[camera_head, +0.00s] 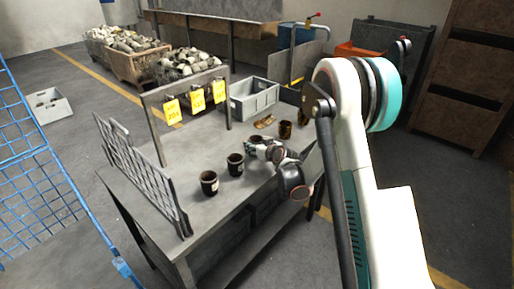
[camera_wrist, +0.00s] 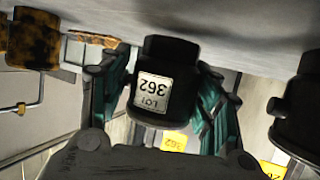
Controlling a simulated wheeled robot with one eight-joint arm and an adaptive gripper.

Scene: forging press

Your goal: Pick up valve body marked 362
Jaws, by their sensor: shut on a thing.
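The valve body marked 362 (camera_wrist: 165,80) is a dark cylinder with a white label reading "LOT 362", upside down in the wrist view. My gripper (camera_wrist: 155,95) has its two green-and-black fingers on either side of it and is shut on it. In the head view my gripper (camera_head: 254,145) is low over the grey table, and its arm reaches in from the right. The valve body is mostly hidden by the fingers there. I cannot tell whether it touches the table.
Two dark valve bodies (camera_head: 209,183) (camera_head: 235,164) stand left of my gripper; a rusty brown one (camera_head: 285,130) stands behind it. A frame with yellow lot cards (camera_head: 197,97), a grey crate (camera_head: 253,98) and a wire rack (camera_head: 145,172) are on the table (camera_head: 185,150).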

